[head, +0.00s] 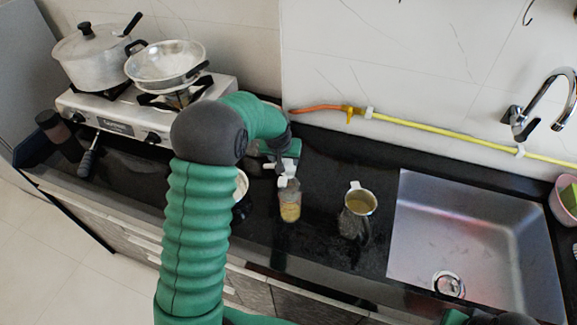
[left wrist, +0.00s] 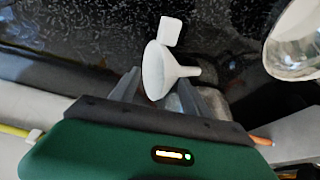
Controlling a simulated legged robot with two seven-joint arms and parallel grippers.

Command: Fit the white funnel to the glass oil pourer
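The white funnel (left wrist: 155,72) is on its side between the fingers of my left gripper (left wrist: 160,82) in the left wrist view. Its spout points right there, over one finger. A square white tab (left wrist: 171,31) sticks out beyond it. The fingers are apart on either side of the funnel; firm contact is not clear. In the head view the funnel (head: 289,165) is small, at the tip of my left gripper (head: 285,158). The glass oil pourer (head: 290,209), with yellow oil, stands upright just in front; its top is hard to make out. My right gripper is not clearly visible.
A metal cup (head: 357,203) stands right of the pourer. A bowl (head: 241,186) is partly hidden by my left arm and shows in the left wrist view (left wrist: 293,45). A stove (head: 110,119) with pots is left, a sink (head: 465,235) right. Dark counter between cup and pourer is clear.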

